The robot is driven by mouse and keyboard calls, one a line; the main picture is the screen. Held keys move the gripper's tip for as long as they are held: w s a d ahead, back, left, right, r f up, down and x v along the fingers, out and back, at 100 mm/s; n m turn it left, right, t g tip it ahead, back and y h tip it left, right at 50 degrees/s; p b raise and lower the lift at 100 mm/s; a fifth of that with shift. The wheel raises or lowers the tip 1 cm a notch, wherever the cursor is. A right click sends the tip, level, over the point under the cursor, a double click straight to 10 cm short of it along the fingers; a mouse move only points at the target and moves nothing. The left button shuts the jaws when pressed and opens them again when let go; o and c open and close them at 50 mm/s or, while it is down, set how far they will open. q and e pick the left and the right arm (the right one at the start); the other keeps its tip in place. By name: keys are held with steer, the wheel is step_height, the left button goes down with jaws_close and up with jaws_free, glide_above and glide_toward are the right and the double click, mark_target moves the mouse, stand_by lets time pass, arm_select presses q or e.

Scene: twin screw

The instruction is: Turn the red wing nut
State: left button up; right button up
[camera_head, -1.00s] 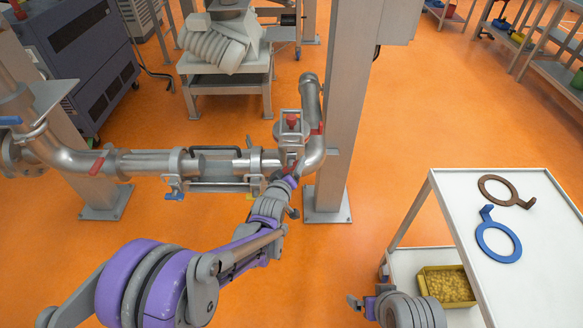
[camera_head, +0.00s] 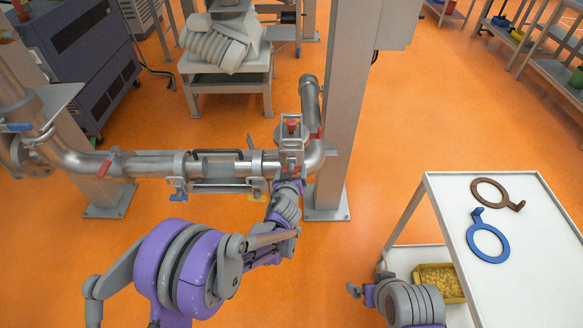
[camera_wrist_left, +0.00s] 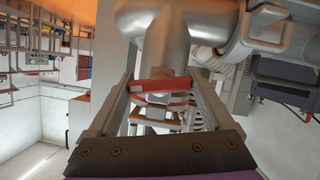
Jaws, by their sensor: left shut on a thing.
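The red wing nut (camera_wrist_left: 165,85) shows in the left wrist view as a red bar across the underside of a grey metal pipe fitting (camera_wrist_left: 165,30). My left gripper (camera_wrist_left: 163,76) has one finger on each side of it and is shut on it. In the head view my left gripper (camera_head: 289,175) reaches the pipe fitting just below the red-capped valve (camera_head: 292,127). There, the gripper and fitting mostly hide the nut. My right gripper (camera_head: 360,291) is low in the head view, beside the white cart, apart from the pipe; its finger opening is unclear.
A grey post (camera_head: 345,110) stands just right. The white cart (camera_head: 530,225) at right carries a blue ring (camera_head: 488,242) and a brown ring (camera_head: 490,192).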

arm_select(q)
steer(key=shift+m+y, duration=0.7)
steer(key=shift+m, duration=0.1)
steer(key=o, duration=1.1)
steer(key=shift+o, duration=0.2)
steer(key=v, duration=1)
steer(key=shift+s+r, duration=0.2)
steer(key=shift+s, duration=0.15)
